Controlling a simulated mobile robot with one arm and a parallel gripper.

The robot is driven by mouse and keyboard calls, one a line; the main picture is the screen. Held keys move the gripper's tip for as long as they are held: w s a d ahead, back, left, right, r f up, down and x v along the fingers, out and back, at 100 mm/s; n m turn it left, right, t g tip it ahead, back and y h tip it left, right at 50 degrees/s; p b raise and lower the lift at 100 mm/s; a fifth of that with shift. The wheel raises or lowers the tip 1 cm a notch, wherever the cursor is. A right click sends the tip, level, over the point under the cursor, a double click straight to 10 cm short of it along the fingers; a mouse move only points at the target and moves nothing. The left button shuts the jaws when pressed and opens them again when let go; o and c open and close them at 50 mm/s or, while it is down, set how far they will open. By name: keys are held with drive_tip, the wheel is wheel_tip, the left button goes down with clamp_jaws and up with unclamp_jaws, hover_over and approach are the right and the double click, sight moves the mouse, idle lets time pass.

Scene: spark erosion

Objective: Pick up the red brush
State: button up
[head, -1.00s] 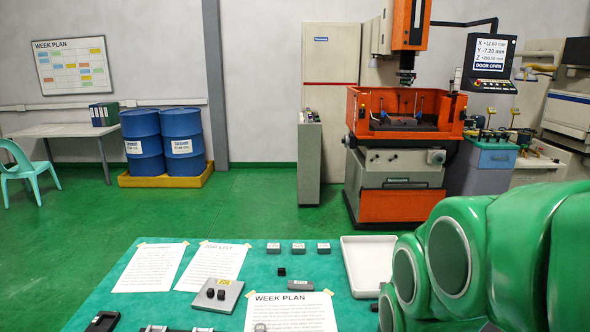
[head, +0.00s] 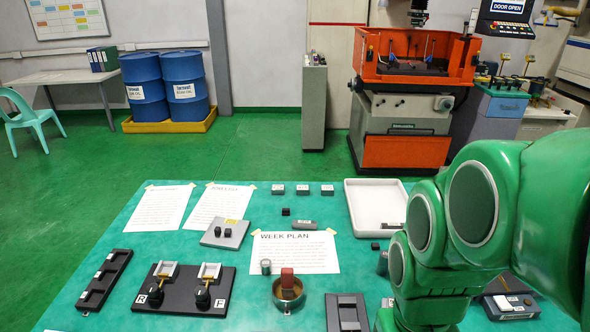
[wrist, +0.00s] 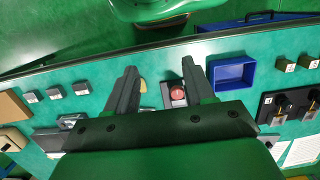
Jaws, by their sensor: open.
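A red upright piece (head: 287,283), which may be the red brush, stands in a round brass-coloured bowl (head: 278,304) near the front of the table in the head view. Its lower end is hidden in the bowl. In the wrist view my gripper (wrist: 163,78) has its two dark fingers spread apart, with nothing held between them. A round red thing (wrist: 178,93) on a dark grey block shows below, between the fingers; I cannot tell if it is the same piece. In the head view my green arm hides the table's right part and the gripper.
A black fixture marked R and F (head: 184,288) lies left of the bowl. A dark grey block (head: 347,312) lies right of it, and a white tray (head: 352,210) farther back. A blue tray (wrist: 231,72) sits near the table edge in the wrist view.

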drive_tip(key=w+a+f+m+g+y, duration=0.25)
drive_tip(key=w+a+y, duration=0.25)
drive_tip(key=w+a, duration=0.4)
drive_tip(key=m+t+y, duration=0.1)
drive_tip(key=m+y, duration=0.6)
drive_tip(key=m, duration=0.2)
hover_over(288, 268)
drive_tip(key=s+d, duration=0.3)
drive_tip(key=s, duration=0.6)
wheel_tip(288, 268, down, 7)
drive_tip(key=w+f+m+t+y, duration=0.1)
drive_tip(key=w+f+m, duration=0.1)
drive_tip(key=w, duration=0.1)
drive_tip(key=w+d+f+m+t, duration=0.1)
drive_tip(key=w+f+m, duration=0.1)
drive_tip(key=w, duration=0.1)
drive_tip(key=w+d+f+m+t+y, duration=0.1)
drive_tip(key=w+f+m, duration=0.1)
drive_tip(key=shift+w+d+f+m+y, duration=0.15)
drive_tip(key=shift+w+f+m+y, duration=0.15)
drive_tip(key=shift+w, duration=0.1)
drive_tip(key=shift+x, duration=3.85)
drive_tip(key=shift+s+d+f, duration=0.1)
drive_tip(key=shift+f, duration=0.1)
drive_tip(key=shift+c, duration=0.3)
clamp_jaws()
